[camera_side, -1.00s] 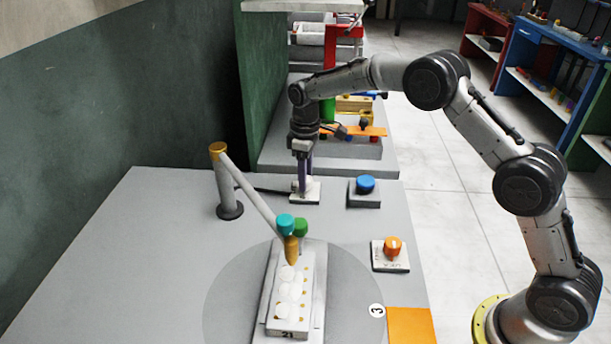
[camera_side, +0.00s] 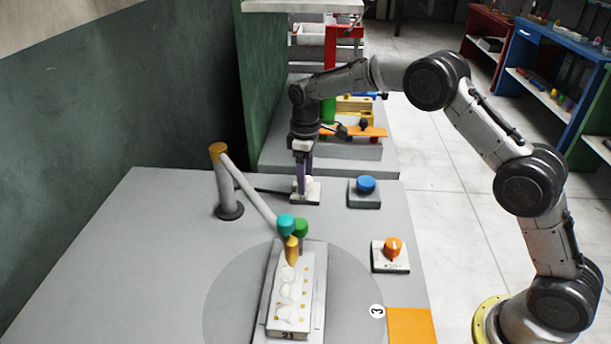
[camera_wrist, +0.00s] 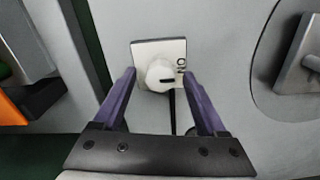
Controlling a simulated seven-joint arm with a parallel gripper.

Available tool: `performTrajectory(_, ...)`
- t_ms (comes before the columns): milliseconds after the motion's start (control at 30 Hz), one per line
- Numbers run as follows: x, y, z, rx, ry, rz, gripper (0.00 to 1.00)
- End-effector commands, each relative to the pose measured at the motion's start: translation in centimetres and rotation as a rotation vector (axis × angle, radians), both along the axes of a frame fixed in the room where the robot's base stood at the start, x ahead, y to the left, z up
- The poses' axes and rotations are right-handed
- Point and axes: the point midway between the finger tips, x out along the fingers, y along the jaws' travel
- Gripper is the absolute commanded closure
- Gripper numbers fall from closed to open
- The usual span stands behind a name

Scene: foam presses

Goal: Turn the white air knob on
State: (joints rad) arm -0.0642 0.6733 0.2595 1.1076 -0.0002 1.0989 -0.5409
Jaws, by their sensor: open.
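The white air knob (camera_wrist: 159,75) sits on a square white plate (camera_wrist: 146,48) with dark lettering at its right edge. A short dark mark on the knob points right in the wrist view. My gripper (camera_wrist: 159,74) is open, with one purple finger on each side of the knob; I cannot tell whether either finger touches it. In the side view my gripper (camera_side: 302,192) points down at the plate (camera_side: 312,197) at the back of the grey table, and the fingers hide part of the knob.
A blue knob (camera_side: 366,184) stands just right of the plate, and an orange knob (camera_side: 393,246) nearer the front. A grey post with a slanted arm (camera_side: 248,193) reaches over a tray (camera_side: 312,290) with white blobs on a turntable (camera_side: 225,300). The table's left part is clear.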

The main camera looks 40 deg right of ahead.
Motion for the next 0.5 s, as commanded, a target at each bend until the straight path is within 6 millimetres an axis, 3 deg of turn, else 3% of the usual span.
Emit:
performTrajectory(267,0.0,0.0,1.4,0.0,-0.001,-0.001,0.26)
performTrajectory(500,0.1,0.0,6.4,0.001,-0.004,0.0,0.26)
